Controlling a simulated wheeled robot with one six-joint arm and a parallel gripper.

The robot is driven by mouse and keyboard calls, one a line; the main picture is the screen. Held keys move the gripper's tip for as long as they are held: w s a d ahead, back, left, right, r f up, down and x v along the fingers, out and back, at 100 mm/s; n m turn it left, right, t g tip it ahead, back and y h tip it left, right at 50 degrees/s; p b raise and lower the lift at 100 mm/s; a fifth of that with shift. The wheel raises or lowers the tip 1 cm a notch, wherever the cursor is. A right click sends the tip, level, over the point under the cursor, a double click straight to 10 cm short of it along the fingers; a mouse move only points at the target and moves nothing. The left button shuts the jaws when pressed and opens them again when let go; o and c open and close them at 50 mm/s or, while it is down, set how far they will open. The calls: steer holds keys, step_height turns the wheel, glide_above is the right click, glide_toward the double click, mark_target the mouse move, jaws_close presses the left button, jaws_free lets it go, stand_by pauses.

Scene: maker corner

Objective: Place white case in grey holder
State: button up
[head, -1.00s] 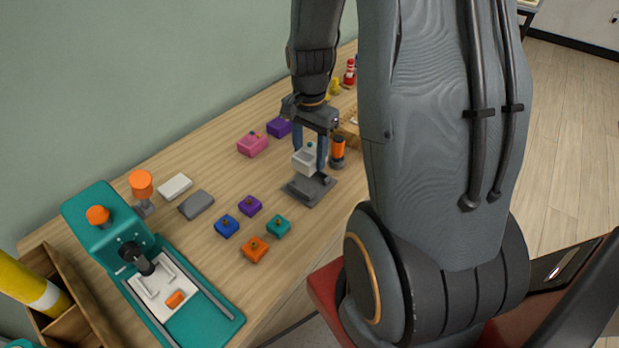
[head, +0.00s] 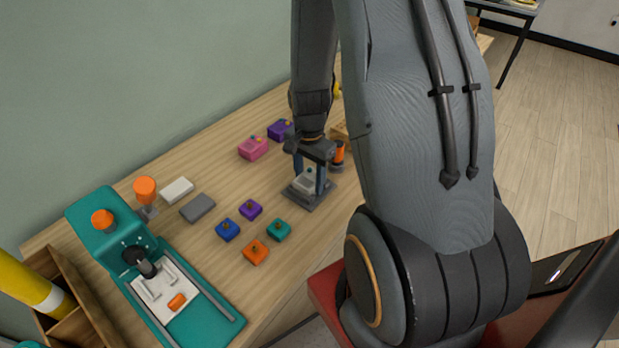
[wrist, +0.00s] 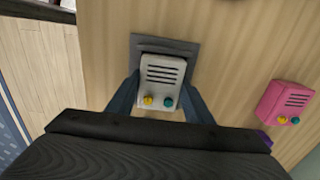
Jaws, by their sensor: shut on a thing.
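The white case (wrist: 162,80) has dark slots and a yellow and a teal knob. My gripper (head: 309,181) is shut on it, with one blue finger on each side. The grey holder (head: 308,200) lies on the wooden table, its base showing around the case. In the wrist view the holder (wrist: 160,44) shows behind and beside the case. The case is upright and low at the holder, slightly tilted in the wrist view. The fingers and the case hide the holder's middle, so I cannot tell whether the case is fully seated.
A pink case (head: 253,148) and a purple case (head: 279,130) stand to the left behind the holder. An orange-topped object (head: 338,153) stands close at its right. Several small coloured blocks lie in front-left, near a teal press (head: 205,320). A white block (head: 177,190) and a grey block (head: 198,208) lie farther left.

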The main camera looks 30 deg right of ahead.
mark_target(309, 178)
steer(key=o, duration=1.1)
steer(key=shift+f, duration=0.1)
step_height(309, 178, up, 12)
steer(key=b, duration=0.2)
steer(key=s+a+r+n, duration=0.1)
steer(key=s+a+n, duration=0.2)
steer(key=a+n, duration=0.3)
steer(key=s+a+r+n, duration=0.1)
steer(key=s+a+n, duration=0.3)
steer(key=a+n, duration=0.3)
steer(key=shift+s+r+n+t, duration=0.3)
steer(key=shift+n+t, duration=0.1)
steer(key=shift+n, duration=0.2)
steer(key=shift+d, duration=0.1)
